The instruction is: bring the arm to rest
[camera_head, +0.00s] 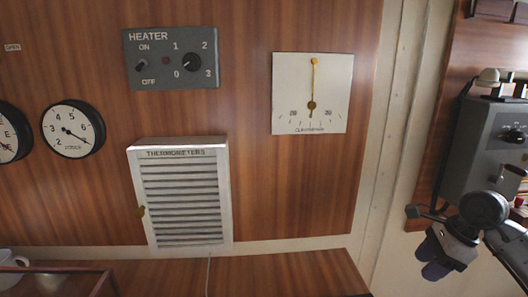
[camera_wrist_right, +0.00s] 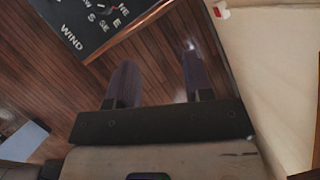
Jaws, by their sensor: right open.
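My right gripper (camera_head: 437,262) is at the lower right of the head view, in front of the cream wall strip and the grey box. Its dark fingers point down and to the left. In the right wrist view the two fingers of the right gripper (camera_wrist_right: 157,80) stand apart with nothing between them, and a wood-plank surface shows behind. My left gripper is not in either view.
A heater panel (camera_head: 171,57), a clinometer (camera_head: 312,93), a louvred thermometer box (camera_head: 183,200) and round gauges (camera_head: 73,129) are on the wood wall. A grey box (camera_head: 480,150) hangs at right. A wind display (camera_wrist_right: 95,22) shows in the wrist view.

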